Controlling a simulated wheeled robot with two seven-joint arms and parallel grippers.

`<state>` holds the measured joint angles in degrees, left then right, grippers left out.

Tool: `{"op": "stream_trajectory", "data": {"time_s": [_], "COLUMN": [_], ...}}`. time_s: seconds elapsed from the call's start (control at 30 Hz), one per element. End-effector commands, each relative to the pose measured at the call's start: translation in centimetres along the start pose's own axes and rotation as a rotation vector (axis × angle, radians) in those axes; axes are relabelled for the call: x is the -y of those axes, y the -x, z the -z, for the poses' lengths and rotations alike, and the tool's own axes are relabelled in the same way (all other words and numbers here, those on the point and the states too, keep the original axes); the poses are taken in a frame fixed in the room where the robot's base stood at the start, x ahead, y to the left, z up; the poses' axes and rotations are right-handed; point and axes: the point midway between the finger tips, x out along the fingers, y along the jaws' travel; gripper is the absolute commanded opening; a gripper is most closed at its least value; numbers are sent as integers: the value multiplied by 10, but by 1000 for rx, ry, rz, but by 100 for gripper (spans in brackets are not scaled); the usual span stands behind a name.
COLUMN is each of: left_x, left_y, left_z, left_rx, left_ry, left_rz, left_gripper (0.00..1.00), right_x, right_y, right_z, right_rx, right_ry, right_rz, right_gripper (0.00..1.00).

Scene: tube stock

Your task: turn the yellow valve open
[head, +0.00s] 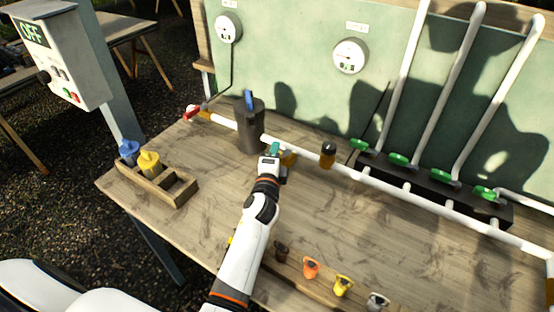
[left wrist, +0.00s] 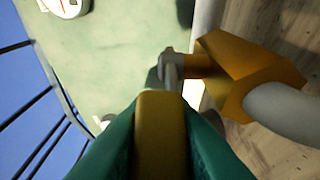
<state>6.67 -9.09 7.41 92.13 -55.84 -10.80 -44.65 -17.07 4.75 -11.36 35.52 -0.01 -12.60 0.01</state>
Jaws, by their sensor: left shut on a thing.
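The yellow valve (head: 289,158) sits on the white pipe on the workbench, right of the dark grey cylinder. My left gripper (head: 273,148) is at the valve and hides part of it. In the left wrist view, its green fingers (left wrist: 160,135) are shut on the yellow valve handle (left wrist: 160,118). A grey stem joins the handle to the orange-yellow valve body (left wrist: 240,75), which is around the pipe. The handle's angle to the pipe is hard to tell. My right gripper is not in view.
The dark grey cylinder (head: 250,128) with a blue handle stands close left of the gripper. A black-and-orange fitting (head: 327,155) is on the pipe to the right. Several green valves line the dark manifold (head: 430,183). A wooden caddy (head: 160,185) holds blue and yellow items.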

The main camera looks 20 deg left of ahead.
Motion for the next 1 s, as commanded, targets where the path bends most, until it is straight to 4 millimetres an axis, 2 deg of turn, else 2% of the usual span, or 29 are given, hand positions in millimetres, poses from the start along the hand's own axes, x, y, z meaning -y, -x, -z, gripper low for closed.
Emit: {"op": "stream_trajectory", "data": {"time_s": [0.4,0.43,0.57,1.0], "left_x": [2,2,1,3], "left_y": [-1,-1,-1,0], "left_z": [-1,-1,-1,0], "left_rx": [-1,-1,-1,-2], "left_ry": [1,1,1,1], "left_rz": [3,3,3,6], "left_gripper": [0,21,42,42], "right_x": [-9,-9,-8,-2], "right_y": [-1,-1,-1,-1], "right_z": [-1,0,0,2], "right_rx": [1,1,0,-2], "right_ry": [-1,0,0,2], "right_rz": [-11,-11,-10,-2], "right_gripper": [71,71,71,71]}}
